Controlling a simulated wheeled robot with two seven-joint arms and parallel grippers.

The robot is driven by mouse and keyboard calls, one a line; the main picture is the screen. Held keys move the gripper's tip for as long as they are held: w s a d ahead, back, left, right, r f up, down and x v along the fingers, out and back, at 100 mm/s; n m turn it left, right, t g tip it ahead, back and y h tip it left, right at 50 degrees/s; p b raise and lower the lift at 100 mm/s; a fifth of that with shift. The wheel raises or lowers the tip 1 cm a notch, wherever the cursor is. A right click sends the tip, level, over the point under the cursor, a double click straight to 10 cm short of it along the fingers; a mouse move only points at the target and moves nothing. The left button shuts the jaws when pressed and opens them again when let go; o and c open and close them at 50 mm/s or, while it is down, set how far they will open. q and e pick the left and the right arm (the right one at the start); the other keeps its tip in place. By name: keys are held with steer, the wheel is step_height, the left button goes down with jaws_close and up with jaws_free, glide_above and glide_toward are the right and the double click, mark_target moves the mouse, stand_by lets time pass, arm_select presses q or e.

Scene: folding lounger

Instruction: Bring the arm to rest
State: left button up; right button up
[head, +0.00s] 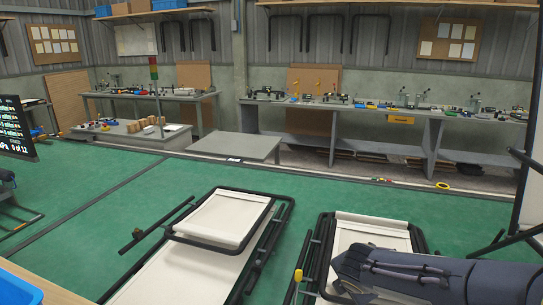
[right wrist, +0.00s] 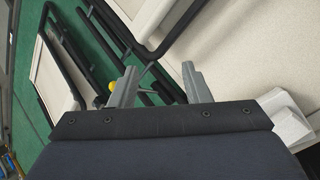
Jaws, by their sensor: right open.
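My right arm (head: 440,280) comes in from the lower right in the head view and lies over the right lounger (head: 372,232), which has a cream panel in a black tube frame. In the right wrist view my right gripper (right wrist: 159,68) has its two grey fingers apart and nothing held between them. Black tubes and a cream panel (right wrist: 245,45) show beyond the fingers; I cannot tell whether they touch. A second lounger (head: 222,220) lies to the left, its raised cream panel above a longer one. My left gripper is not in view.
A yellow knob (head: 298,275) sits on the tubes beside the right lounger. A blue bin (head: 18,290) is at the lower left. A low grey platform (head: 235,147) and workbenches (head: 400,115) stand at the back. Green floor (head: 330,190) between is mostly clear.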

steer(key=s+d+r+m+g+y, duration=0.1)
steer(key=s+d+r+m, duration=0.15)
steer(key=s+m, duration=0.4)
steer(key=s+d+r+m+g+y, duration=0.1)
steer(key=s+d+m, duration=0.2)
steer(key=s+m, duration=0.35)
steer(key=s+a+m+y, duration=0.3)
steer(key=s+m, duration=0.8)
steer(key=s, duration=0.4)
steer(key=shift+s+a+r+m+t+y, duration=0.2)
steer(key=shift+s+a+m+t+y, duration=0.15)
steer(key=shift+a, duration=0.3)
